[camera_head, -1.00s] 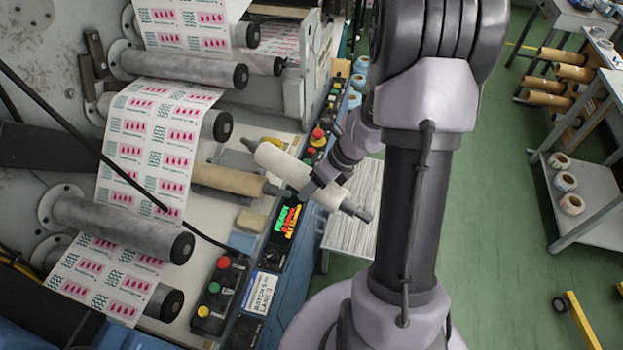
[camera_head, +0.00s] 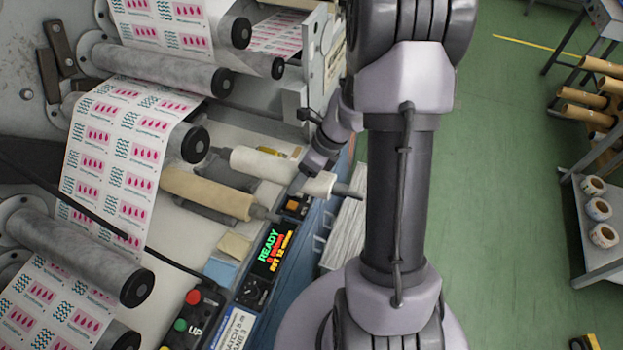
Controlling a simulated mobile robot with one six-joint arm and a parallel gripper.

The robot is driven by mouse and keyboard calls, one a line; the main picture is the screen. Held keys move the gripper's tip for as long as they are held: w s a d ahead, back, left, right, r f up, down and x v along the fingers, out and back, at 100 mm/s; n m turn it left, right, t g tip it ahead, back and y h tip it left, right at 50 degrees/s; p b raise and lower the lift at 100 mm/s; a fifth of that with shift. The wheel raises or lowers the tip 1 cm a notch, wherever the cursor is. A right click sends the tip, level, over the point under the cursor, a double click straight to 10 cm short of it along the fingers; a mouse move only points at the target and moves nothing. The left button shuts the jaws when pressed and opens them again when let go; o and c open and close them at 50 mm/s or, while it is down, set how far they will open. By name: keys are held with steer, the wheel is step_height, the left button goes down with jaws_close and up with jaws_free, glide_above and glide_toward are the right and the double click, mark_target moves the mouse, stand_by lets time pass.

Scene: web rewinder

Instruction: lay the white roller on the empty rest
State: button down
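The white roller (camera_head: 262,164) is a pale cylinder with thin dark shaft ends. My gripper (camera_head: 304,178) is shut around it right of its middle. The roller is over the machine's pale bed, beyond the tan roller (camera_head: 205,191) and roughly parallel to it. Its left shaft end is close to the dark end cap of a grey roller (camera_head: 195,145) carrying the printed web. Its right end sticks out past my gripper over the machine's front edge. The fingertips are partly hidden by my wrist. I cannot make out the empty rest clearly; the white roller and my arm cover part of that area.
A lit display (camera_head: 272,249) and a button box (camera_head: 192,318) line the machine's front edge. A tan block (camera_head: 235,246) lies beside the display. Printed web (camera_head: 125,150) runs over grey rollers at left. Green floor is open at right, before a cart (camera_head: 600,225).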

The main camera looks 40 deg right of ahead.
mark_target(239, 157)
steer(key=w+a, duration=0.3)
steer(key=w, duration=0.2)
steer(key=w+a+p, duration=0.1)
steer(key=w+a, duration=0.2)
steer(key=w, duration=0.2)
steer(key=w+a+p, duration=0.1)
steer(key=w+a, duration=0.3)
steer(key=shift+w+r, duration=0.1)
steer(key=shift+w, duration=0.3)
step_height(239, 157, down, 3)
steer(key=shift+d+f+b, duration=0.1)
steer(key=shift+f+b, duration=0.1)
steer(key=shift+b, duration=0.95)
steer(key=shift+f+b, duration=0.45)
steer(key=shift+f, duration=0.25)
steer(key=shift+c, duration=1.5)
jaws_free()
steer(key=p+v, duration=0.5)
steer(key=v, duration=1.2)
steer(key=shift+r, duration=0.2)
steer(key=shift+s+d, duration=0.1)
steer(key=shift+s, duration=0.05)
